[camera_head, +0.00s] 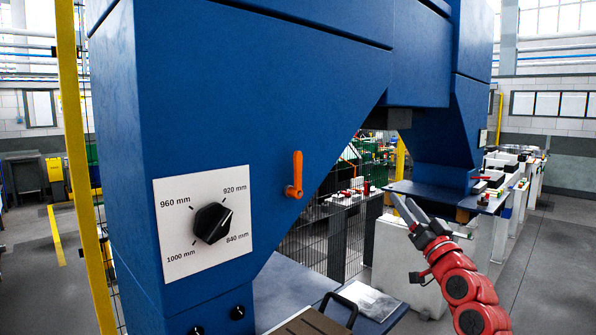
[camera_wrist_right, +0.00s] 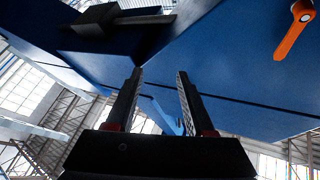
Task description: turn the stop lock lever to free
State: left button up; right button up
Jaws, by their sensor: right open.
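The orange lever (camera_head: 296,176), which looks like the stop lock lever, is on the blue machine face, right of the dial plate. Its handle points up from a round hub at the bottom. It also shows at the upper right of the right wrist view (camera_wrist_right: 294,30). No free or locked marking is readable beside it. My right gripper (camera_head: 404,206) is open and empty, right of and lower than the lever, well apart from it. Its two fingers (camera_wrist_right: 158,95) are spread in the wrist view, with nothing between them. My left gripper is not in view.
The blue machine (camera_head: 250,75) fills the middle. A black knob (camera_head: 212,223) sits on a white plate marked 920, 960, 1000 and 840 mm. A yellow post (camera_head: 80,170) stands at left. A black handle (camera_head: 340,306) rises below. Grey floor at right is clear.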

jog(key=s+a+r+n+g+y, duration=0.5)
jog(key=a+r+n+y, duration=0.1)
jog(key=a+r, duration=0.1)
jog(key=n+g, duration=0.4)
send_near(300, 169)
jog(key=p+x, duration=0.6)
jog(key=x, duration=0.3)
jog(key=shift+w+a+r+p, duration=0.1)
jog(key=shift+w+a+p, duration=0.1)
jog(key=shift+a+p, duration=0.1)
jog(key=shift+w+a, duration=0.3)
jog(key=shift+w, duration=0.05)
grip_shut()
